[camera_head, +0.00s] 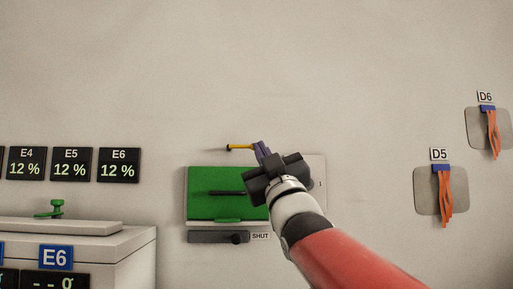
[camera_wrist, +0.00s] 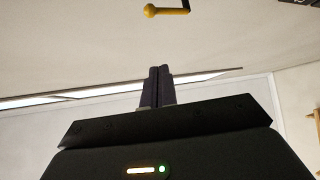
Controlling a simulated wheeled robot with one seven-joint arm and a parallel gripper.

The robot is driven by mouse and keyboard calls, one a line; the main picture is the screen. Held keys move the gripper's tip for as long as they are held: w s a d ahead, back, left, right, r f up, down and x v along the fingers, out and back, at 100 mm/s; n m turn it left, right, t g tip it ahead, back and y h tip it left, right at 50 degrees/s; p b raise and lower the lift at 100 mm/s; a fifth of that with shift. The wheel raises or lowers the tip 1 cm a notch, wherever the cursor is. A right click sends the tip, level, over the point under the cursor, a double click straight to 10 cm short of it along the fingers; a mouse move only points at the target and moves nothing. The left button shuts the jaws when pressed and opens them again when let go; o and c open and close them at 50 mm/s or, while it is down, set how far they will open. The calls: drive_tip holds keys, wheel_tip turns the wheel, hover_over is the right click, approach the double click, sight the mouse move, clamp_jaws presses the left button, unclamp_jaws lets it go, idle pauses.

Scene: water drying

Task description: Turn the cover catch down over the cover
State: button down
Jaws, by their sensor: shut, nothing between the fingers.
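The green cover (camera_head: 213,180) sits flat on a pale wall panel, with a dark bar across its middle. The cover catch (camera_head: 238,147) is a small yellow lever with a dark end, lying about level just above the cover's top edge. In the wrist view the catch (camera_wrist: 170,11) shows at the top, with a round yellow knob and a dark bent pivot. My gripper (camera_head: 259,145) is shut and empty, close to the catch's right end in the head view. In the wrist view the fingertips (camera_wrist: 160,69) are apart from the catch. My arm hides the cover's right part.
A dark slider (camera_head: 213,237) labelled SHUT is below the cover. A grey cabinet (camera_head: 135,247) with a green knob (camera_head: 53,208) stands at left, under several percent displays. Orange cable bundles (camera_head: 445,195) hang at right. The wall above is clear.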

sight(242, 146)
drive_tip(key=p+x, duration=0.5)
drive_tip(key=x, duration=0.5)
drive_tip(key=f, duration=0.1)
drive_tip(key=w+d+f, duration=0.1)
drive_tip(key=f+b, duration=0.1)
drive_tip(key=shift+w+d+f, duration=0.15)
drive_tip(key=shift+w+f, duration=0.15)
drive_tip(key=shift+f, duration=0.05)
drive_tip(key=shift+f, duration=0.1)
drive_tip(key=shift+f+m+t+h+b, duration=0.15)
drive_tip(key=shift+m+t+h+b, duration=0.15)
drive_tip(key=shift+m+h+b, duration=0.4)
